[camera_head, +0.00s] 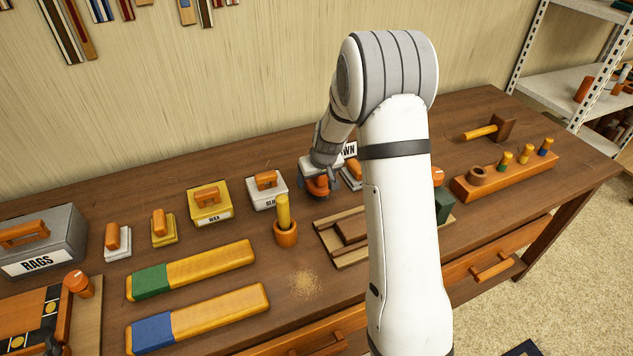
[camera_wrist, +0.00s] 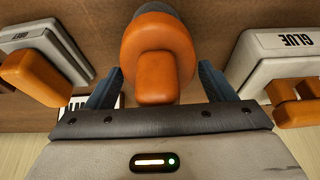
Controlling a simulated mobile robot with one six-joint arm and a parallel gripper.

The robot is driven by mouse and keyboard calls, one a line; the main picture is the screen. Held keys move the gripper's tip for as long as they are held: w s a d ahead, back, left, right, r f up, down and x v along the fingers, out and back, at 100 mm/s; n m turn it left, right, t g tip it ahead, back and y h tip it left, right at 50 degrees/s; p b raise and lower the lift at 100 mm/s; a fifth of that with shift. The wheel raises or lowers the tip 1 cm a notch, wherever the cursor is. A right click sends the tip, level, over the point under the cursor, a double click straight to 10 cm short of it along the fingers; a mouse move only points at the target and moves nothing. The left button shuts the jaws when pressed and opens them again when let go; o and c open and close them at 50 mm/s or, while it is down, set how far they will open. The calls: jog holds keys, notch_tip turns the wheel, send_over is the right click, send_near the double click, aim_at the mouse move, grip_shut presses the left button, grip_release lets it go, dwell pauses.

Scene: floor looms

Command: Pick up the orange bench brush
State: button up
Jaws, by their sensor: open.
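The orange bench brush (camera_head: 316,188) stands on the workbench toward the back, partly hidden under my gripper (camera_head: 320,172) in the head view. In the wrist view the brush (camera_wrist: 157,55) shows a round orange body, a rounded orange handle and a dark grey part behind. My gripper (camera_wrist: 161,72) is open, with a dark finger on each side of the brush handle. I cannot tell whether either finger touches it.
A glue box (camera_head: 267,190) stands close left of the brush, and a grey block with orange handle (camera_wrist: 40,60) is close on its other side. A wooden cup with a yellow handle (camera_head: 285,230) and a sawdust pile (camera_head: 304,284) are in front.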

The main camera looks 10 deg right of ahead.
jog(key=shift+c, duration=0.6)
jog(key=c, duration=1.1)
notch_tip(320, 180, up, 10)
jog(key=shift+r, duration=0.1)
jog(key=o, duration=0.6)
jog(key=c, duration=0.4)
jog(key=shift+o, duration=0.2)
